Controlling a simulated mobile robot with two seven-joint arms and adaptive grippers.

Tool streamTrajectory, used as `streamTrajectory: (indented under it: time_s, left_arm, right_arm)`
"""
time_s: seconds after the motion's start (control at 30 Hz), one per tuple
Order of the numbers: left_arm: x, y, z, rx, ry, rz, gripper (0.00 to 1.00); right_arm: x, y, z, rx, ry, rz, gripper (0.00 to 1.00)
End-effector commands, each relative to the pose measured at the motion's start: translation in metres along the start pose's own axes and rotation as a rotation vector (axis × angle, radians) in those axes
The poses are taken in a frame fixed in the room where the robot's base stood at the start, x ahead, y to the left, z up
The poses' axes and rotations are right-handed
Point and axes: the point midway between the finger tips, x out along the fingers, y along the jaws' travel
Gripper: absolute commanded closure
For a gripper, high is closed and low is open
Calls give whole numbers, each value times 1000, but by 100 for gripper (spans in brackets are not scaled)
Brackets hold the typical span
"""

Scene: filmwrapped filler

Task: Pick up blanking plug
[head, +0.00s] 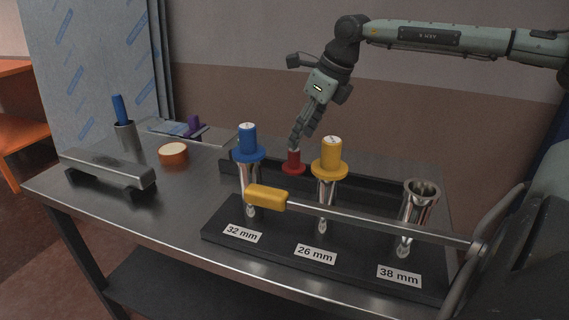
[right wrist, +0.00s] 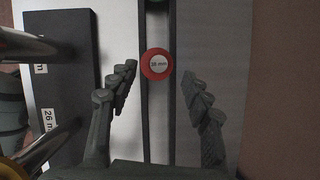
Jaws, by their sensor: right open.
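My right gripper (head: 297,138) points down just above the red plug. In the right wrist view its fingers (right wrist: 159,80) are open, one on each side of the plug, with gaps visible. A blue plug (head: 248,143) sits in the tube labelled 32 mm and a yellow plug (head: 331,158) in the tube labelled 26 mm. The tube labelled 38 mm (head: 415,208) has an open top. My left gripper is out of view.
A yellow-handled lever (head: 267,197) crosses in front of the tubes on the dark rack (head: 270,257). A metal bar block (head: 107,170), an orange round container (head: 172,153) and a cup with a blue item (head: 124,134) stand at left. The table's front left is clear.

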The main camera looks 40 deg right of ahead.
Motion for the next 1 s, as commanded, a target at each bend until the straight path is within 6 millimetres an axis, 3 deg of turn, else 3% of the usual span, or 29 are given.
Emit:
streamTrajectory:
  time_s: [0.27, 0.6, 0.9, 1.0]
  left_arm:
    - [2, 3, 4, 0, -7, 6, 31]
    - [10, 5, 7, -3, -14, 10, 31]
    - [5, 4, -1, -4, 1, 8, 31]
    - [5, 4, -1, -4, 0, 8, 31]
  right_arm:
    - [20, 1, -1, 0, 4, 0, 51]
    - [58, 2, -1, 1, 3, -1, 51]
    - [62, 2, 0, 0, 0, -1, 51]
    - [62, 2, 0, 0, 0, -1, 61]
